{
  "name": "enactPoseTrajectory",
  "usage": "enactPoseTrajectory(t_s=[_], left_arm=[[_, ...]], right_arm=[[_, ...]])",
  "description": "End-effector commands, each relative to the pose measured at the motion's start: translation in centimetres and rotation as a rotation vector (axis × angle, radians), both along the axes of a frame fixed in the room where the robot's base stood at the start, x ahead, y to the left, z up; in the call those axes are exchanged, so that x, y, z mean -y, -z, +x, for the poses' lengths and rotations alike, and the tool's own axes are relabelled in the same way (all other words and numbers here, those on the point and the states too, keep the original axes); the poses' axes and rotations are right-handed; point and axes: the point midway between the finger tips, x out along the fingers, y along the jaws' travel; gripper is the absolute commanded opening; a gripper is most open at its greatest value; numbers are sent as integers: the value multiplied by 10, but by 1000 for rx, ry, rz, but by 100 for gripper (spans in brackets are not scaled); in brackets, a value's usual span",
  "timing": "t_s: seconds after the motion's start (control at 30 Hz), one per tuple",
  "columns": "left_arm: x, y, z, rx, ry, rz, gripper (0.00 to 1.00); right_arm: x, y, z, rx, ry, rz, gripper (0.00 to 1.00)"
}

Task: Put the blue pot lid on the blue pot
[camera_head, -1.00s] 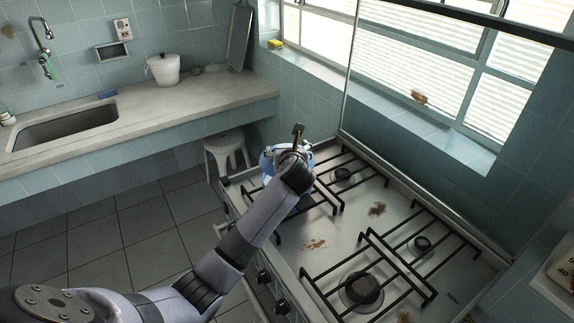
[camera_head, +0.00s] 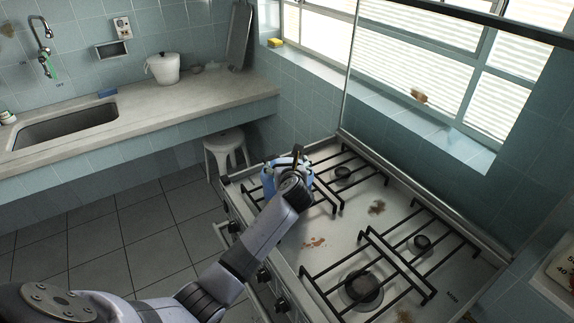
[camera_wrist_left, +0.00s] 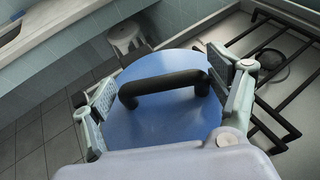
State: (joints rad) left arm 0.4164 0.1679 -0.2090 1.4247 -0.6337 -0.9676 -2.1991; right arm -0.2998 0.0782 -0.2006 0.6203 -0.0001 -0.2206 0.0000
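The blue pot lid (camera_wrist_left: 160,118), a round blue disc with a black bar handle (camera_wrist_left: 165,88), fills the middle of the left wrist view. My left gripper (camera_wrist_left: 168,92) is open, with one finger on each side of the handle; whether the pads touch it I cannot tell. In the head view my left gripper (camera_head: 288,172) is over the stove's far left corner, and blue (camera_head: 272,184) shows beside it. My arm and hand hide most of this blue thing, so I cannot tell pot from lid there. My right gripper is not in view.
The stove (camera_head: 335,232) has black grates (camera_head: 392,262) and brown stains. A white stool (camera_head: 225,148) stands beyond its left corner. The counter (camera_head: 150,110) holds a white pot (camera_head: 163,68) and a sink (camera_head: 65,124). A glass panel and window rise behind the stove.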

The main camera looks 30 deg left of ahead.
Motion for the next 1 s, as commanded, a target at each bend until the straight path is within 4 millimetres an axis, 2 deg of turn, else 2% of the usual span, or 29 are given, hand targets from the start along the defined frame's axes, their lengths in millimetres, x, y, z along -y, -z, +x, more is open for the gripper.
enactPoseTrajectory(t_s=[0.2, 0.57, 0.77, 1.0], left_arm=[[0, 0, 0, 0, 0, 0, 96], [0, -3, 0, 1, 0, 0, 96], [12, -12, -19, 2, 1, 0, 96], [37, -30, -57, 2, 1, -1, 96]], right_arm=[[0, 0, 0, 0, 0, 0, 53], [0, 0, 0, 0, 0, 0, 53], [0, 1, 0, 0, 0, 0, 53], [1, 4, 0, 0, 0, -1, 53]])
